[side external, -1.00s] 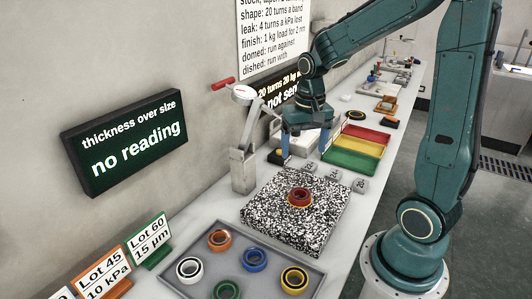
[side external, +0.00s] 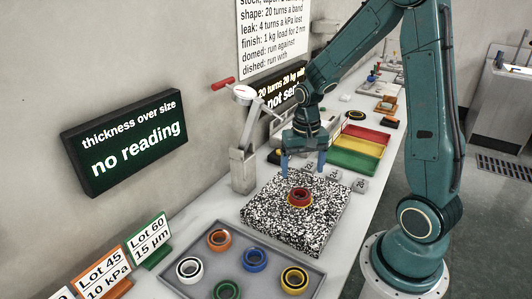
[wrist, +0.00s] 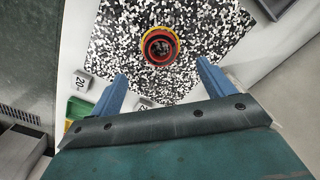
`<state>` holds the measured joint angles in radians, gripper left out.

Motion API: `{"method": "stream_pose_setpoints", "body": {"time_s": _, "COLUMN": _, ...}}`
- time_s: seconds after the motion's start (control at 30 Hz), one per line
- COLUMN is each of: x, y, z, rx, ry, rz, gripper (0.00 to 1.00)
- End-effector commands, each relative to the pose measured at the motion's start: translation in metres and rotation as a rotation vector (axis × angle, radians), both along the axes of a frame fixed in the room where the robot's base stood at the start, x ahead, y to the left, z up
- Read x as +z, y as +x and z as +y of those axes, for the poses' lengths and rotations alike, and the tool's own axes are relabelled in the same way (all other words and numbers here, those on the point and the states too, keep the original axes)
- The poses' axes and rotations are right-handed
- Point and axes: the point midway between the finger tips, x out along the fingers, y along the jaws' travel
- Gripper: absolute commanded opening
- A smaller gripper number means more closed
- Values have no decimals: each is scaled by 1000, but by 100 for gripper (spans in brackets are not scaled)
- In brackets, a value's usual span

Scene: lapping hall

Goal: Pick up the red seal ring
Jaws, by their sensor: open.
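The red seal ring (side external: 300,193) lies on the black-and-white speckled plate (side external: 270,222), on top of a yellow ring (side external: 299,204). In the wrist view the red ring (wrist: 160,46) shows between and beyond the fingertips, with the yellow rim (wrist: 151,33) around it. My gripper (side external: 304,174) is open and empty. It hangs above the far edge of the speckled plate, behind the ring and apart from it. Its two blue fingers also show in the wrist view (wrist: 160,76).
A grey tray (side external: 180,277) with several coloured rings stands in front of the plate. A stand with a red handle (side external: 222,83) rises at left. Grey weights (side external: 360,186) and red, yellow and green bins (side external: 357,148) lie behind.

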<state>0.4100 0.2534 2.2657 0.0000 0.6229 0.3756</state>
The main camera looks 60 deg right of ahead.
Motion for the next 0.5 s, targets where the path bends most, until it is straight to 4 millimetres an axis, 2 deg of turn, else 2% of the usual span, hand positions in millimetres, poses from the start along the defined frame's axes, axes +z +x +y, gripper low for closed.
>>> {"method": "stream_pose_setpoints", "body": {"time_s": 0.2, "x": -24, "y": -1, "z": 0, "rx": 0, "ry": 1, "rz": 3, "gripper": 81}}
{"method": "stream_pose_setpoints", "body": {"time_s": 0.5, "x": -31, "y": 0, "z": 0, "rx": 0, "ry": -1, "rz": -1, "gripper": 81}}
